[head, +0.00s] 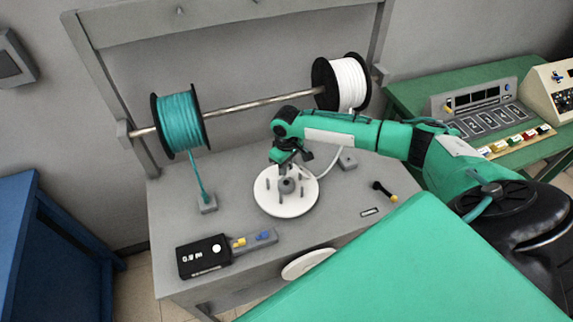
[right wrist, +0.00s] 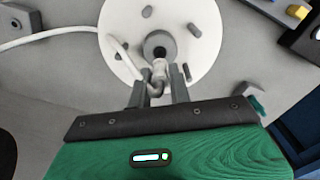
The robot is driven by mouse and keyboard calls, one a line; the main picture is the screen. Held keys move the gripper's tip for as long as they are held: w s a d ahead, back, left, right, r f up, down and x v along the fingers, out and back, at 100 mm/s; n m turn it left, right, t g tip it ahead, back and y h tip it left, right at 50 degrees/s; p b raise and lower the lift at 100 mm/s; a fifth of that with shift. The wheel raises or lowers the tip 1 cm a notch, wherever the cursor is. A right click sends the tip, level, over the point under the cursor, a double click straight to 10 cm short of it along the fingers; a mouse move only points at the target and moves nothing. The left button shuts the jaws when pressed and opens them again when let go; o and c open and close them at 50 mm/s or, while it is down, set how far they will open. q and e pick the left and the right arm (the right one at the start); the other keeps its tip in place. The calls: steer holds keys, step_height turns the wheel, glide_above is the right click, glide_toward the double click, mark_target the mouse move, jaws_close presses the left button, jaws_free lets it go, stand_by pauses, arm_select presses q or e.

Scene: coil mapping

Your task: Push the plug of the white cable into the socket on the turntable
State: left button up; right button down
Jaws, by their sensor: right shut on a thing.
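The white turntable (head: 272,205) lies on the grey bench, with several grey pegs around a round grey socket (head: 288,186). The socket also shows in the right wrist view as a grey ring with a dark middle (right wrist: 159,44). My right gripper (head: 284,172) points down over the turntable. It is shut on the plug (right wrist: 158,72), whose dark tip is at the ring's near edge. I cannot tell whether the tip is inside. The white cable (right wrist: 50,36) curves in from the left and bends at the plug. My left gripper is not in view.
A white spool (head: 346,84) and a teal spool (head: 179,122) hang on a metal rod. A black box (head: 203,256) with yellow and blue parts is at the front left. A black-and-yellow tool (head: 384,190) lies at right. A grey cable block (head: 347,160) stands behind the turntable.

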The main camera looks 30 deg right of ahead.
steer(key=shift+p, duration=0.4)
stand_by(0.3)
steer(key=shift+f, duration=0.2)
stand_by(0.3)
steer(key=shift+f+b, duration=0.5)
steer(key=shift+f, duration=0.5)
steer(key=shift+f+b, duration=0.35)
steer(key=shift+f, duration=0.7)
stand_by(0.7)
steer(key=c, duration=1.2)
jaws_free()
steer(key=shift+r, duration=0.1)
step_height(320, 180, up, 13)
steer(key=b, duration=0.4)
steer(key=shift+r, duration=0.35)
